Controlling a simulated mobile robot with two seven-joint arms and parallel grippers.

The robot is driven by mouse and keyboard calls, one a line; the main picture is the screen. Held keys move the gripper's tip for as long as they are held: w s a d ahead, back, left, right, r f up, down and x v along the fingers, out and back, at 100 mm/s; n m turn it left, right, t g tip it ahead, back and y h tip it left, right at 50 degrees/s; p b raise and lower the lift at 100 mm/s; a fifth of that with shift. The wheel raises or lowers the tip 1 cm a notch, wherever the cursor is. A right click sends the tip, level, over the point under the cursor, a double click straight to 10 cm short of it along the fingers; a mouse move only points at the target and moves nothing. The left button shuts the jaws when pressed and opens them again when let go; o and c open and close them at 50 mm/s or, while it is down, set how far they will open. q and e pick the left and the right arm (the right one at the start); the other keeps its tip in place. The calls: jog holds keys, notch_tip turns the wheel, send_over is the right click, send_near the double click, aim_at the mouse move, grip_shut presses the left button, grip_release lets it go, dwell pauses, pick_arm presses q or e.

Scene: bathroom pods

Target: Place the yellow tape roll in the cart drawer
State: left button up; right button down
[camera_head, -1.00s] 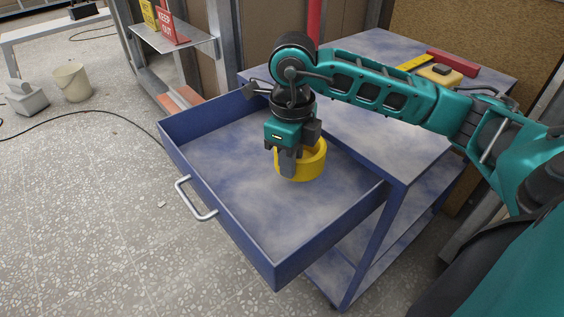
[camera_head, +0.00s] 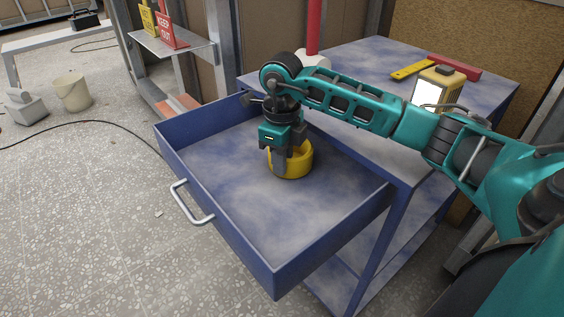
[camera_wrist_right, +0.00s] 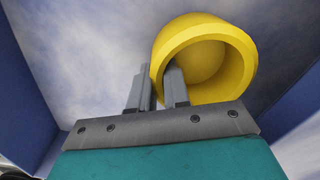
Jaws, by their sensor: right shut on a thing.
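The yellow tape roll (camera_head: 297,163) is inside the open blue cart drawer (camera_head: 222,235), near its back. My right gripper (camera_head: 280,165) points down into the drawer and is shut on the wall of the roll. In the right wrist view my right gripper (camera_wrist_right: 158,88) has one finger inside the ring of the tape roll (camera_wrist_right: 238,70) and the other outside. The roll is at or just above the drawer floor; I cannot tell whether it touches. My left gripper is not in view.
The cart top (camera_head: 372,58) carries a yellow work light (camera_head: 437,90), a yellow level-like bar (camera_head: 409,70) and a red bar (camera_head: 454,67). The drawer handle (camera_head: 191,203) faces the open floor. The drawer's front part is clear.

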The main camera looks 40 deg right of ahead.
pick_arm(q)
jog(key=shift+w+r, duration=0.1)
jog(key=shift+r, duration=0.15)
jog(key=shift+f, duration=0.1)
pick_arm(e)
jog(key=shift+f, duration=0.15)
jog(key=c, duration=1.1)
grip_release()
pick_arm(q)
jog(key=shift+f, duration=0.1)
pick_arm(e)
jog(key=shift+r, duration=0.45)
pick_arm(q)
jog(key=p, duration=0.1)
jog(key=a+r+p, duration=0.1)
jog(key=p, duration=0.1)
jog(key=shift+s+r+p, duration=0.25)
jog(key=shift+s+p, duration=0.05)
pick_arm(e)
notch_tip(320, 180, up, 11)
jog(key=shift+r, duration=0.15)
